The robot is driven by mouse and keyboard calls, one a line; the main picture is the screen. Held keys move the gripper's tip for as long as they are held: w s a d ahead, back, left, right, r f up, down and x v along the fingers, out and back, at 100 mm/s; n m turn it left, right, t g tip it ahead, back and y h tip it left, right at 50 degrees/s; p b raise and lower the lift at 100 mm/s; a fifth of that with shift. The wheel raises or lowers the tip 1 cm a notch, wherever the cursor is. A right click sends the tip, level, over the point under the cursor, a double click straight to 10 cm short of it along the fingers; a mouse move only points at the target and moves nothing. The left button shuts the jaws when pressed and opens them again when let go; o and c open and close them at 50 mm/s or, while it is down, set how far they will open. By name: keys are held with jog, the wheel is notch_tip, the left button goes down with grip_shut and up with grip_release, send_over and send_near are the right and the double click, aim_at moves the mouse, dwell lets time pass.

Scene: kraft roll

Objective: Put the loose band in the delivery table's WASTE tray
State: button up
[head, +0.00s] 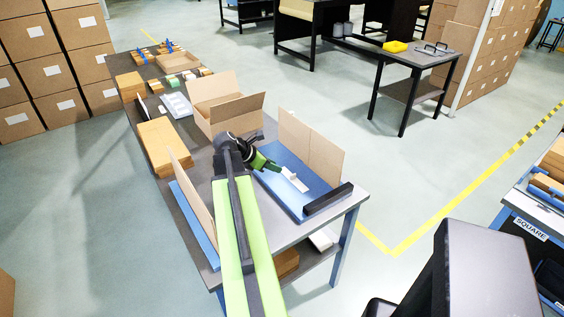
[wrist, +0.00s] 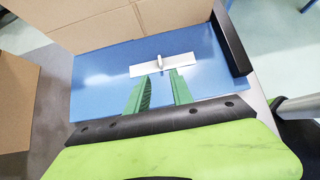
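My gripper (head: 268,163) is over the near end of the long work table, above a blue mat (head: 300,205). In the wrist view my gripper (wrist: 159,78) has its two green fingers apart, with nothing seen between them. Just beyond the fingertips a flat white bar (wrist: 150,69) with a small grey upright handle lies on the blue mat (wrist: 100,80). The bar also shows in the head view (head: 294,180). I cannot pick out a loose band in either view. No tray with a readable WASTE label shows.
An open carton (head: 225,110) and an upright cardboard sheet (head: 325,158) stand around the mat, with a black bar (head: 328,198) at its near right edge. A table labelled SQUARE (head: 530,229) is at the right. A yellow tray (head: 395,46) sits on a far table. Open floor lies between.

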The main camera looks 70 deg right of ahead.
jog(key=shift+w+a+r, duration=0.2)
jog(key=shift+a+r, duration=0.05)
jog(key=shift+r, duration=0.05)
jog(key=shift+o, duration=0.5)
jog(key=shift+a+r+p, duration=0.15)
jog(key=shift+r+p, duration=0.1)
jog(key=shift+p, duration=0.05)
notch_tip(320, 180, up, 4)
jog(key=a+p, duration=0.2)
jog(key=p, duration=0.2)
jog(key=b, duration=1)
send_near(293, 177)
jog(key=shift+s+d+f, duration=0.65)
jog(key=shift+s+d, duration=0.05)
jog(key=shift+d, duration=0.2)
jog(key=shift+s+d, duration=0.2)
jog(key=shift+d, duration=0.1)
